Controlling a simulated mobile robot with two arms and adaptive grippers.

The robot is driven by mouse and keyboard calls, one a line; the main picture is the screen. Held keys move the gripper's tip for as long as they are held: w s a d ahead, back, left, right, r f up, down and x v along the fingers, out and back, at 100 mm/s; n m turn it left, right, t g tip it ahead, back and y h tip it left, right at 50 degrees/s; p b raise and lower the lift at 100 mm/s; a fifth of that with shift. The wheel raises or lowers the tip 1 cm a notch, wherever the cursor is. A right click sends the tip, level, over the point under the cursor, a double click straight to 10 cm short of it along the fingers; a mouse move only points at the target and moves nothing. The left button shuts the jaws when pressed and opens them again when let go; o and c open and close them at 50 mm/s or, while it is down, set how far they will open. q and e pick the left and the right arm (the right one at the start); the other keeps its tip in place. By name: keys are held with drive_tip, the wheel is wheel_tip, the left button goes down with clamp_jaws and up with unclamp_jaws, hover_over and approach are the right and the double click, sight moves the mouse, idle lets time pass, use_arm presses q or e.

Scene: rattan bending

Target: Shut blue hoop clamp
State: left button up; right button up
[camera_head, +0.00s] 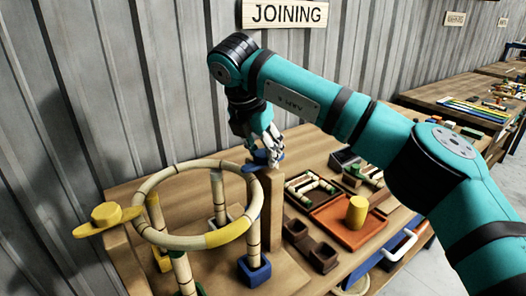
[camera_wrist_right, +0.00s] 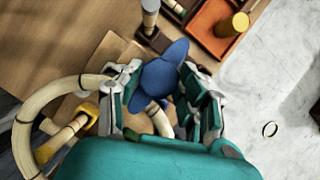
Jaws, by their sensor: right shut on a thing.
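The blue hoop clamp (camera_head: 254,168) sits at the top of a wooden post (camera_head: 272,208), by the right side of the rattan hoop (camera_head: 158,184). My right gripper (camera_head: 264,152) comes down on it from above and is shut on its blue knob. In the right wrist view the blue clamp (camera_wrist_right: 158,78) lies between the fingers of my right gripper (camera_wrist_right: 160,98), and part of the hoop (camera_wrist_right: 162,122) shows close to it. The fingers hide much of the clamp, so I cannot tell whether it lies fully across the hoop. My left gripper is not in view.
A yellow clamp (camera_head: 107,217) sticks outward at the hoop's left. Rattan legs stand in coloured sockets, one blue (camera_head: 254,271). An orange tray (camera_head: 334,222) with a yellow cylinder (camera_head: 357,212) and small dark holders (camera_head: 324,257) lie to the right. A grey wall (camera_head: 90,90) stands behind.

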drive_tip(key=shift+r, duration=0.1)
drive_tip(key=o, duration=1.1)
drive_tip(key=shift+o, duration=0.2)
drive_tip(key=v, duration=1.2)
drive_tip(key=shift+w, duration=0.1)
